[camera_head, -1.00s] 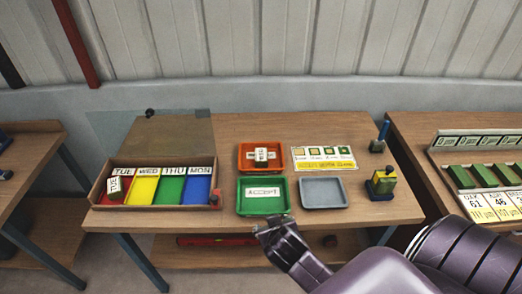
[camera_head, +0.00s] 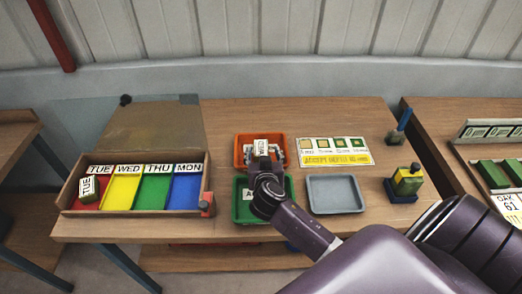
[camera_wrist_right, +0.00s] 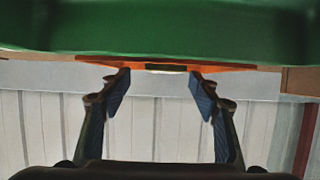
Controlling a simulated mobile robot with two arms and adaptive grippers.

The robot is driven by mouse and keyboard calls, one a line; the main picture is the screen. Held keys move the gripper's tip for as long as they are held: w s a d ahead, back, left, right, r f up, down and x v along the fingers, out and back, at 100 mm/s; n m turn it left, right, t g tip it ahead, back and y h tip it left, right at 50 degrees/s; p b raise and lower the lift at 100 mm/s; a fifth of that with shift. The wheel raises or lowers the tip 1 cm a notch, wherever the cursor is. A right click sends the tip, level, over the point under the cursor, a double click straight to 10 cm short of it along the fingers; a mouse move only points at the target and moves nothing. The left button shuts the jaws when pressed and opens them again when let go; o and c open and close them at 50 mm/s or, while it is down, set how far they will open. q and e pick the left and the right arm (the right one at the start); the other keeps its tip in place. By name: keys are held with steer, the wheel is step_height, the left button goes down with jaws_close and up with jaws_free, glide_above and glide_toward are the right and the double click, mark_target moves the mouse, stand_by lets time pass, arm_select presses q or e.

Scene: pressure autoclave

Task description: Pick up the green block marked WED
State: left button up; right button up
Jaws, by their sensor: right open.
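A small block with a white label (camera_head: 262,147) sits in the orange tray (camera_head: 241,137); its lettering is too small to read surely, and its sides are mostly hidden in the head view. In the right wrist view, a small green strip (camera_wrist_right: 166,68) shows in front of the orange tray's edge, between my fingertips. My right gripper (camera_wrist_right: 160,75) is open and empty, its two fingers apart. In the head view my right gripper (camera_head: 264,160) reaches over the green tray toward the block. My left gripper is out of view.
The green tray (camera_head: 240,214) lies under my right wrist, its label partly covered. A grey tray (camera_head: 335,194) is empty. A sorting box (camera_head: 138,212) with day-marked compartments holds a TUE block (camera_head: 89,188) in its red one. A yellow-green stamp-like object (camera_head: 406,182) stands at right.

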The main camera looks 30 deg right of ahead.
mark_target(261, 150)
steer(key=shift+w+d+f, duration=0.1)
steer(key=shift+w, duration=0.1)
steer(key=shift+w+d+f+p, duration=0.1)
steer(key=shift+w+f+p, duration=0.1)
steer(key=shift+w+p, duration=0.1)
steer(key=x, duration=0.1)
steer(key=p+x, duration=0.1)
steer(key=x, duration=0.1)
steer(key=shift+a+f, duration=0.2)
steer(key=shift+w+d+f, duration=0.3)
steer(key=shift+w, duration=0.15)
steer(key=shift+c, duration=1.1)
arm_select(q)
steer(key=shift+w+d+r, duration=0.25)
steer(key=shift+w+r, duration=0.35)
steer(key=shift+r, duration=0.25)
arm_select(e)
steer(key=c, duration=1.1)
